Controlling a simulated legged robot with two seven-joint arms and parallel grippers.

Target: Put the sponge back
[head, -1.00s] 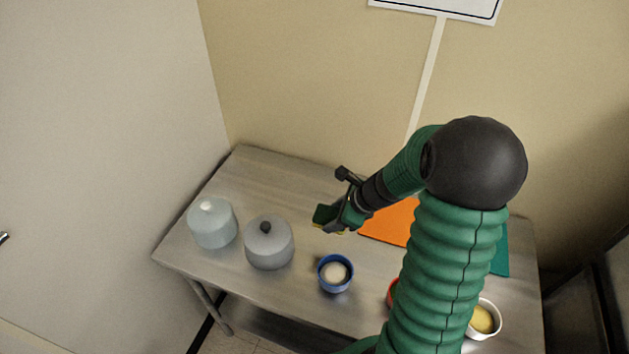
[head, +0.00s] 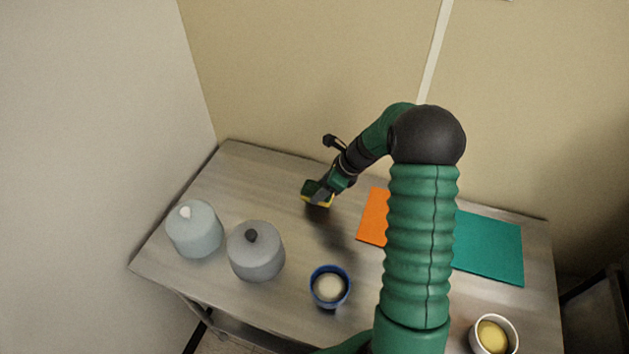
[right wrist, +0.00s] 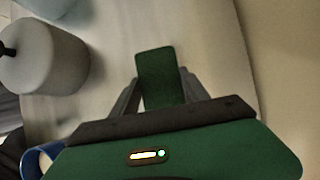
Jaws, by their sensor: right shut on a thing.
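The sponge (head: 318,201), dark green on top with a yellow underside, is at the back middle of the steel table, left of the orange mat. My right gripper (head: 320,191) is shut on it. In the right wrist view the sponge's green face (right wrist: 160,75) sticks out between the two grey fingers (right wrist: 157,98). I cannot tell whether its underside touches the table. My left gripper is not in view.
A pale blue lidded pot (head: 196,235) and a grey one (head: 257,256) stand at left. A blue cup (head: 345,289) is at the front. An orange mat (head: 372,218), a teal mat (head: 490,247) and a white bowl (head: 512,333) lie right. The back left tabletop (head: 240,180) is clear.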

